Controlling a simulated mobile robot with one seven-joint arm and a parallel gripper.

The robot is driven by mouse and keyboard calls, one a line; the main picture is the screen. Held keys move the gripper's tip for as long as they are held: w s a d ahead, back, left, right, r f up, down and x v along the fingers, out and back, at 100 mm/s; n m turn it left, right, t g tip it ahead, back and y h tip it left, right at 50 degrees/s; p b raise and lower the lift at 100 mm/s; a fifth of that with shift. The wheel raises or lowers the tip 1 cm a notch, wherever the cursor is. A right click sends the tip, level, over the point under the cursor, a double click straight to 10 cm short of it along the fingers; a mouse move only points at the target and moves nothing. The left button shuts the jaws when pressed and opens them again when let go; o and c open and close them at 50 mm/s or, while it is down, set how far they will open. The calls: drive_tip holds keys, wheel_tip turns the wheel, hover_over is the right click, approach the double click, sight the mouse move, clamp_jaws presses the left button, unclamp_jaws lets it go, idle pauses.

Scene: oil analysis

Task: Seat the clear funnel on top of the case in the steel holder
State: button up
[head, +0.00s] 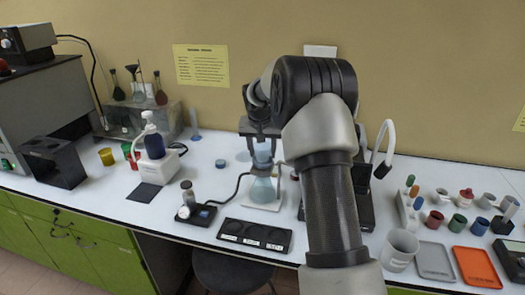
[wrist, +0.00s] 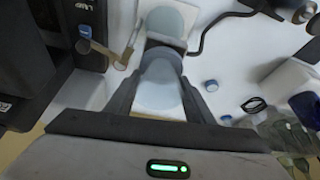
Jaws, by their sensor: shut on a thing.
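My gripper (head: 262,155) is shut on the clear funnel (wrist: 160,85), a pale translucent cup between the two dark fingers in the wrist view. The flask stands on a white base plate (head: 270,206). I cannot tell whether the funnel touches what is under it. The steel holder and the case cannot be made out clearly; the funnel and fingers cover that spot.
A black labelled tray (head: 254,236) lies in front. Dark equipment (head: 364,190) stands close on the right. A blue cap (head: 220,163) lies at left. Cups and coloured trays fill the far right.

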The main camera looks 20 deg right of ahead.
drive_tip(key=o, duration=1.5)
drive_tip(key=shift+c, duration=0.2)
wheel_tip(320, 180, up, 7)
drive_tip(key=p, duration=0.4)
